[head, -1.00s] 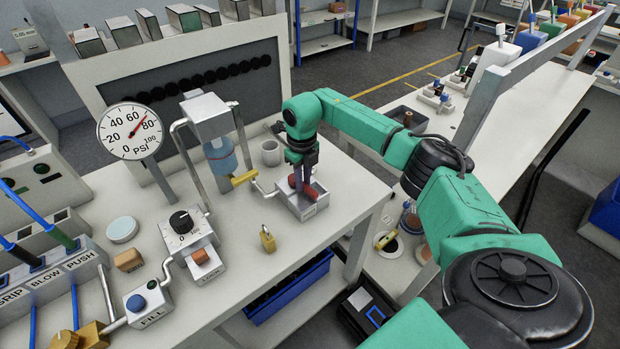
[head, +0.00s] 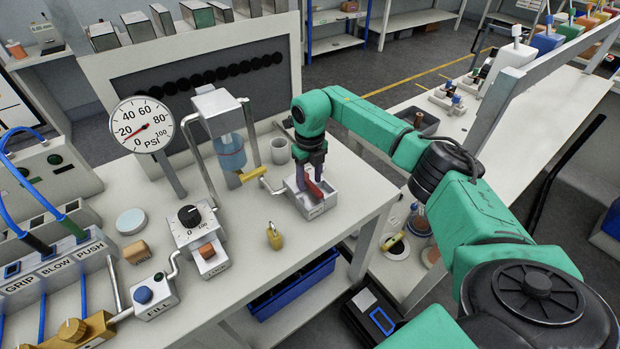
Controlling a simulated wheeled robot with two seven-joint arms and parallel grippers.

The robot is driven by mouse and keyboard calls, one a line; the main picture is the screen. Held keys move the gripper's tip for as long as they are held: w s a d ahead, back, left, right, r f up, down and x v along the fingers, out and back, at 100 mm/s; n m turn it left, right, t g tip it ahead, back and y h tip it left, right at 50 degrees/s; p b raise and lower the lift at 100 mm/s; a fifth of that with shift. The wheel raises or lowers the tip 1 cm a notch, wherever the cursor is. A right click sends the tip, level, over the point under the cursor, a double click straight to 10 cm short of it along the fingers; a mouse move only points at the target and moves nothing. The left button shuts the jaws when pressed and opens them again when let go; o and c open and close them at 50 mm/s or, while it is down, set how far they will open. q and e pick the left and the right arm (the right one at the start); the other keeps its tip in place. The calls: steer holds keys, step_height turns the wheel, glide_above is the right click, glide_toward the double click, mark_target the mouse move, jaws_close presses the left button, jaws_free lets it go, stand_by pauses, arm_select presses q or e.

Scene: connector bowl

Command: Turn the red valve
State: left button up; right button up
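The red valve (head: 315,190) is a red bar handle on a small light-grey box (head: 316,209) near the right end of the workbench. Its handle lies diagonally. My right gripper (head: 309,177) points down over it, with its dark fingers at the handle, one on each side of its upper end. Whether they press on it is too small to tell. My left gripper is out of view.
A clear blue cylinder (head: 230,152) with a yellow lever (head: 252,174) and a grey cup (head: 279,151) stand left of the valve. A dial box (head: 190,217) and push buttons are further left.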

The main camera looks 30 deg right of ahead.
mark_target(310, 183)
steer(key=shift+r, duration=0.45)
step_height(310, 183, up, 14)
steer(key=b, duration=0.3)
steer(key=shift+f, duration=0.2)
steer(key=shift+s+f, duration=0.1)
